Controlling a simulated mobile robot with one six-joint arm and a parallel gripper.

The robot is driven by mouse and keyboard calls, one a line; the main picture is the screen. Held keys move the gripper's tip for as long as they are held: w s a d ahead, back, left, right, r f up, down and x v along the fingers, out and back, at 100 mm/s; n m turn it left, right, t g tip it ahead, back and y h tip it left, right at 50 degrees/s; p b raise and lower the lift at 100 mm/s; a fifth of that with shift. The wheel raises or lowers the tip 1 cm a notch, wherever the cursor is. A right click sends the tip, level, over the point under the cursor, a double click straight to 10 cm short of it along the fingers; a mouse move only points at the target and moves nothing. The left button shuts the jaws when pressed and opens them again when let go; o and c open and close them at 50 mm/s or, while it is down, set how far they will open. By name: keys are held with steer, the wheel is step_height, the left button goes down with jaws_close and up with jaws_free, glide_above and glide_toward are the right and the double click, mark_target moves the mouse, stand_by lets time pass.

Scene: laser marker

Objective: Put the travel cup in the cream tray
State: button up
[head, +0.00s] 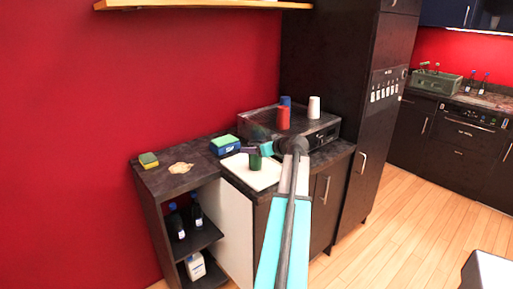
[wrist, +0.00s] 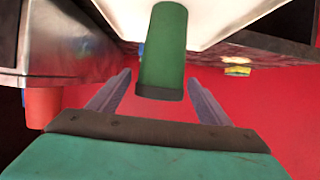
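The cream tray (head: 262,180) lies on the dark counter, and its pale surface fills the top of the wrist view (wrist: 225,18). A green cup with a dark end, likely the travel cup, stands on the tray (head: 255,160). The wrist view shows this green cup (wrist: 162,48) upside down. My gripper (head: 261,149) is at the cup's upper part. In the wrist view my gripper (wrist: 160,80) is open, with one finger on each side of the cup and a gap at both sides. The tray's far edges are partly out of the wrist view.
A dark appliance (head: 318,133) stands right of the tray, with a red cup (head: 283,118), a blue cup (head: 286,101) and a white cup (head: 314,106) on top. A blue-green box (head: 224,145) and a yellow-green sponge (head: 148,160) are to the left. The red wall is behind.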

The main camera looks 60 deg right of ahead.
steer(key=shift+r, duration=0.2)
steer(key=b+v, duration=0.1)
steer(key=v, duration=1.1)
steer(key=shift+b, duration=0.4)
stand_by(0.4)
